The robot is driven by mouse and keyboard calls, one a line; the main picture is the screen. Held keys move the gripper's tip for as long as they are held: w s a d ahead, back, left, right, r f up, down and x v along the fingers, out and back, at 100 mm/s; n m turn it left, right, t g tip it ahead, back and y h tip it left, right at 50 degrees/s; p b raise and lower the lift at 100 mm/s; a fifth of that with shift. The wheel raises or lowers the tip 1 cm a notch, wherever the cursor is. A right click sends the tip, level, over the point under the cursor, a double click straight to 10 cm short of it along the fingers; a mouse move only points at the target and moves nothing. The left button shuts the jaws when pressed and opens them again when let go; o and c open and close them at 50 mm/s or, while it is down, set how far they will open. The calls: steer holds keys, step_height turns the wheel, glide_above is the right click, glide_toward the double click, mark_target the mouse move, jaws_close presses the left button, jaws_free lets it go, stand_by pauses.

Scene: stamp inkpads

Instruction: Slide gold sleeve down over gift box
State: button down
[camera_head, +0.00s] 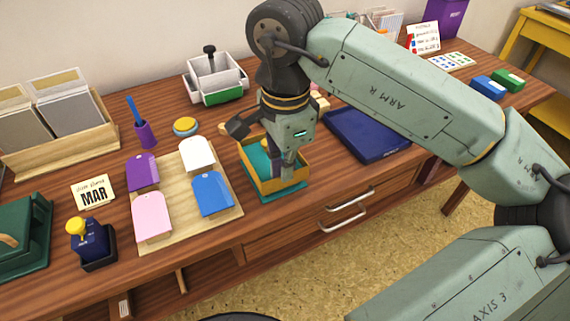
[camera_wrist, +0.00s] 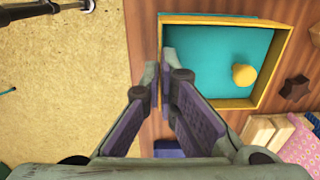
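The gold sleeve (camera_head: 262,185) is a square, open frame with thin walls. It stands around the teal gift box (camera_head: 255,157), and a teal edge shows below the sleeve's near wall. In the wrist view the sleeve (camera_wrist: 237,103) encloses the teal top (camera_wrist: 205,60), with a yellow knob (camera_wrist: 243,75) inside it; a teal strip also shows beyond its upper wall. My gripper (camera_head: 281,176) points down at the sleeve's near side. In the wrist view its fingertips (camera_wrist: 161,82) are close together astride one sleeve wall. How far down the sleeve sits is hard to tell.
A wooden board (camera_head: 190,225) with coloured tags lies left of the sleeve. A dark blue pad (camera_head: 366,134) lies to the right. A white caddy (camera_head: 216,80) stands behind. The desk's front edge is close to the sleeve.

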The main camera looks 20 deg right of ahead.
steer(key=c, duration=2.4)
jaws_free()
steer(key=c, duration=1.7)
jaws_free()
steer(key=shift+r, duration=0.1)
steer(key=shift+r+p, duration=2)
steer(key=shift+r, duration=1.45)
